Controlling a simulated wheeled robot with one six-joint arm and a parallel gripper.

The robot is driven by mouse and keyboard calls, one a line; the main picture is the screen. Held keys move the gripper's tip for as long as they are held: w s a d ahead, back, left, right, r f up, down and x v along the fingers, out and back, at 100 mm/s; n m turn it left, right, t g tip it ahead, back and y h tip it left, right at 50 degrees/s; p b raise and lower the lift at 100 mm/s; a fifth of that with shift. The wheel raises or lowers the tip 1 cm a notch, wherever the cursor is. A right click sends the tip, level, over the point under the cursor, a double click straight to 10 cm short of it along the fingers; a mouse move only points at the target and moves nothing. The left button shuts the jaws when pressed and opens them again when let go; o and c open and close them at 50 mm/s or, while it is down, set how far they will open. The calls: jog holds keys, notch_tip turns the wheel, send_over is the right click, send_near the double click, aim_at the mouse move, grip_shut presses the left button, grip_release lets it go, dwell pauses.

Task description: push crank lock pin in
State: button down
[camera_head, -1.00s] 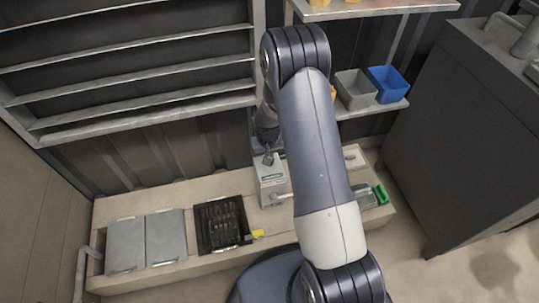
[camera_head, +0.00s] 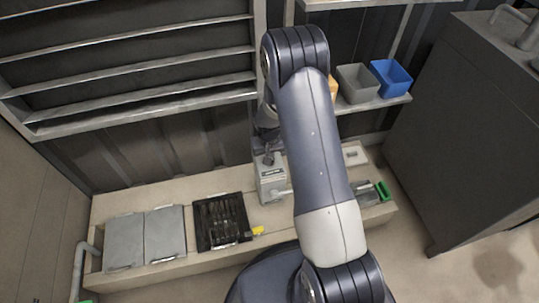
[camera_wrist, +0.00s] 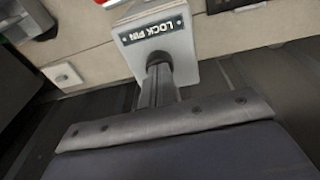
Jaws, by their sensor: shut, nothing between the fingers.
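A light grey housing (camera_head: 270,186) stands on the bench, with a rod-like crank handle (camera_head: 282,192) at its lower right side. In the wrist view the housing (camera_wrist: 184,55) carries a dark "LOCK PIN" label (camera_wrist: 152,29). A dark round lock pin (camera_wrist: 158,59) shows just below the label. My gripper (camera_wrist: 158,78) is shut and empty, its fingertips right at the pin; the fingers hide part of it, and I cannot tell how far in it sits. In the head view my gripper (camera_head: 267,158) is at the top of the housing, partly hidden by my arm.
The bench (camera_head: 110,205) also bears two grey lidded panels (camera_head: 145,240), a black tray (camera_head: 222,222) and a green item (camera_head: 383,191). A grey bin (camera_head: 357,83) and a blue bin (camera_head: 390,77) sit on a shelf behind. A dark cabinet (camera_head: 460,130) stands at right.

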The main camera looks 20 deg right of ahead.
notch_tip(320, 180, up, 14)
jog(key=s+p, duration=0.1)
jog(key=p, duration=0.3)
jog(key=shift+s+a+f, duration=0.15)
jog(key=shift+s+a, duration=0.15)
jog(key=shift+a, duration=0.1)
